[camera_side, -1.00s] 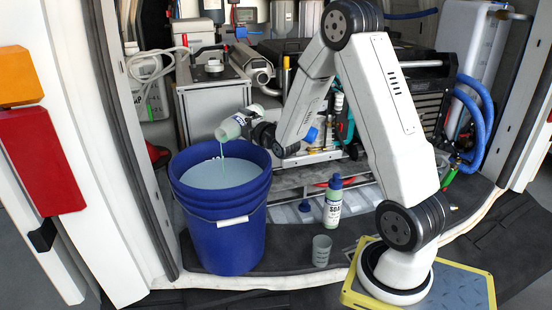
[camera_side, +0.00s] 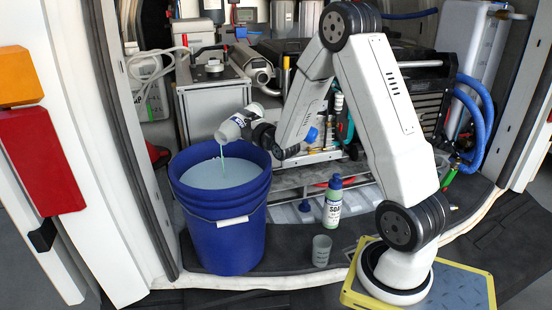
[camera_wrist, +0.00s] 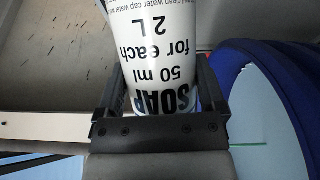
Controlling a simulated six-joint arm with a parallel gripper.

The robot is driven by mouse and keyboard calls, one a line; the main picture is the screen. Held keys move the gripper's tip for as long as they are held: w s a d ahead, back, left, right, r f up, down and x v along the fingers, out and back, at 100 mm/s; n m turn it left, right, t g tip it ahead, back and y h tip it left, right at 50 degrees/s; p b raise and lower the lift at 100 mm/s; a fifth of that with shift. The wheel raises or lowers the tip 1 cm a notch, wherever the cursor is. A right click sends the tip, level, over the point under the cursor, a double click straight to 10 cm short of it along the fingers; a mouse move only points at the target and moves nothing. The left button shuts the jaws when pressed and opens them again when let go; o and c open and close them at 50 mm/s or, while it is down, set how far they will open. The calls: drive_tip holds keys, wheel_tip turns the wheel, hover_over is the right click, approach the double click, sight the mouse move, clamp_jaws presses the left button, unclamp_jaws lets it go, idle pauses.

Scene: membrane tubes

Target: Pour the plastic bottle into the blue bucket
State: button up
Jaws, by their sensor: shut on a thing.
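The blue bucket (camera_side: 228,225) stands on the dark floor at left centre, with pale liquid (camera_side: 220,173) inside. The plastic bottle (camera_side: 232,128) is tilted mouth-down above the bucket. A thin greenish stream falls from its mouth into the liquid. My gripper (camera_side: 259,128) is shut on the bottle, just above the bucket's rim. In the wrist view, the white bottle (camera_wrist: 160,55) shows an upside-down label reading "SOAP 50 ml for each 2 L", between the dark fingers of my gripper (camera_wrist: 165,90). Part of the blue bucket (camera_wrist: 235,100) shows at the right there.
A soap bottle (camera_side: 333,203) with a blue cap stands upright right of the bucket. A small clear cup (camera_side: 321,251) stands in front of it. Shelves with equipment and a grey box (camera_side: 214,110) are behind the bucket.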

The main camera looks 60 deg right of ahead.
drive_tip(key=shift+a+n+t, duration=0.25)
drive_tip(key=shift+n+t, duration=0.05)
drive_tip(key=shift+n, duration=0.5)
drive_tip(key=shift+a, duration=0.1)
drive_tip(key=shift+d+r+m, duration=0.1)
drive_tip(key=shift+d+m, duration=0.3)
drive_tip(key=shift+m, duration=0.5)
drive_tip(key=shift+d+m+g, duration=0.15)
drive_tip(key=shift+m+g, duration=0.65)
drive_tip(key=shift+m, duration=0.3)
drive_tip(key=shift+d, duration=0.2)
